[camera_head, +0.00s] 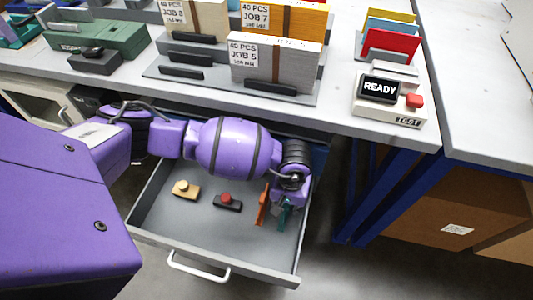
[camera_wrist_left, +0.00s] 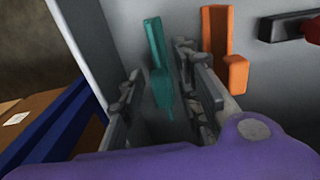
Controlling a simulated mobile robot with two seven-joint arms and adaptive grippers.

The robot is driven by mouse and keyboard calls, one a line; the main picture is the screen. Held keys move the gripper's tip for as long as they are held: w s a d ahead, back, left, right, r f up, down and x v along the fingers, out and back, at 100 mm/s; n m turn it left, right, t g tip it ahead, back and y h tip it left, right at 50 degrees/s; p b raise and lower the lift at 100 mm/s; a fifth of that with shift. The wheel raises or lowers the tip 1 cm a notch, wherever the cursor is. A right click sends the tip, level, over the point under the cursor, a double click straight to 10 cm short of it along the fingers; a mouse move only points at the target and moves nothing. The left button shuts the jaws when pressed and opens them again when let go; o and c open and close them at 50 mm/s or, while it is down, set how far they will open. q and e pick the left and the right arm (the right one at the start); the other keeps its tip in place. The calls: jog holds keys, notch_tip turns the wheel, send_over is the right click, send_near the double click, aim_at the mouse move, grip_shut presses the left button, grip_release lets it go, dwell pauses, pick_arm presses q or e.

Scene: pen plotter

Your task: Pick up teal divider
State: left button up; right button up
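The teal divider (camera_head: 285,215) stands in the open grey drawer (camera_head: 160,218), near its right wall. My left gripper (camera_head: 290,198) reaches down into the drawer over it and hides part of it. In the left wrist view the teal divider (camera_wrist_left: 156,55) lies between the two fingers of my left gripper (camera_wrist_left: 160,72). The fingers are apart, one on each side, with a visible gap to the divider. My right gripper is not in view.
An orange divider (camera_head: 263,204) stands just left of the teal one; in the wrist view it (camera_wrist_left: 217,38) is close beside the right finger. A black block with a red knob (camera_head: 227,201) and a tan block (camera_head: 185,189) lie farther left. The desk edge overhangs behind.

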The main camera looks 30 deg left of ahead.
pick_arm(q)
jog(key=shift+w, duration=0.2)
jog(key=shift+c, duration=0.5)
jog(key=shift+d, duration=0.1)
grip_shut()
